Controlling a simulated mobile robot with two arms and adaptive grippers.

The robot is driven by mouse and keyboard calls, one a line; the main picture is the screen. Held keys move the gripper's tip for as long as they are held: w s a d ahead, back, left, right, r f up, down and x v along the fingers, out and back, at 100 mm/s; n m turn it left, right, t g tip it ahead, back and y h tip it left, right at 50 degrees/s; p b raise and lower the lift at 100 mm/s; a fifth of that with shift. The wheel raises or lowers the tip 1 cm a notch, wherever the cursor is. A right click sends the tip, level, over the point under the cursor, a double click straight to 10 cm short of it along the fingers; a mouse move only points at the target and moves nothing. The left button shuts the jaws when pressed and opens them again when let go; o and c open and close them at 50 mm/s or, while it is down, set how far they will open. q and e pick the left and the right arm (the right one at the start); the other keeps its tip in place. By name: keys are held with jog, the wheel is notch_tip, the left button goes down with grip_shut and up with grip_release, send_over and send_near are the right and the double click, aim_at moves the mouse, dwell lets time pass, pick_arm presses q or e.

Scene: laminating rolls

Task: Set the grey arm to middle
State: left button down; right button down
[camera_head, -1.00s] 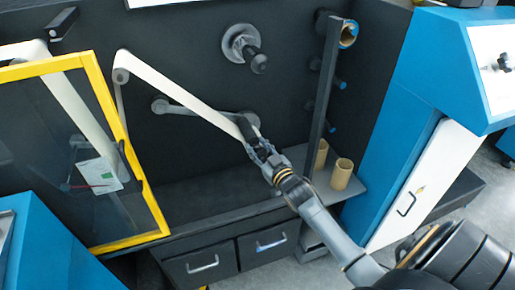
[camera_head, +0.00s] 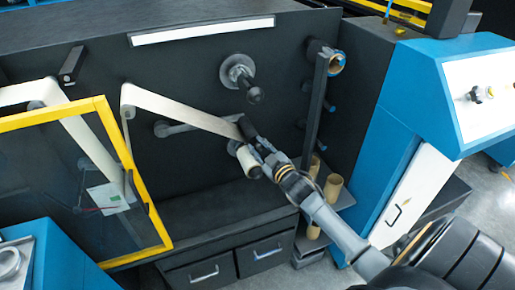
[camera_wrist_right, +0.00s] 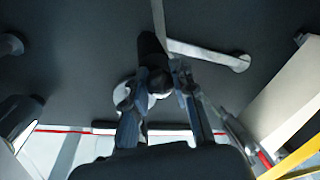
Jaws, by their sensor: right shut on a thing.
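The grey arm (camera_head: 175,129) is a slim bar on the dark machine wall, partly hidden behind the white web. It also shows in the right wrist view (camera_wrist_right: 205,53), with a rounded end at right. My right gripper (camera_head: 256,146) is at the right end of the bar, shut on a black handle (camera_head: 246,127). In the right wrist view the gripper's (camera_wrist_right: 160,92) fingers lie either side of the black handle (camera_wrist_right: 151,58). A white roller (camera_head: 249,162) sits just below the gripper. The fingers hide part of the join between handle and bar. My left gripper is not in view.
The white web (camera_head: 180,109) runs down to the handle area. A yellow-framed door (camera_head: 133,165) stands at left. A dark post (camera_head: 316,110) and cardboard tubes (camera_head: 333,187) are at right, beside a blue cabinet (camera_head: 400,120). A grey spindle (camera_head: 240,72) sits above.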

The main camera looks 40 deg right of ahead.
jog(key=shift+r+n+p, duration=0.3)
jog(key=shift+r, duration=0.6)
jog(key=c, duration=1.2)
grip_release()
jog(key=shift+o, duration=0.7)
jog(key=shift+w+a+f, duration=0.1)
jog(key=shift+w+f, duration=0.05)
jog(key=shift+w, duration=0.05)
jog(key=shift+s+f, duration=0.1)
jog(key=shift+s, duration=0.2)
jog(key=s, duration=1.1)
jog(key=shift+s+a+r, duration=0.25)
jog(key=shift+a+r, duration=0.15)
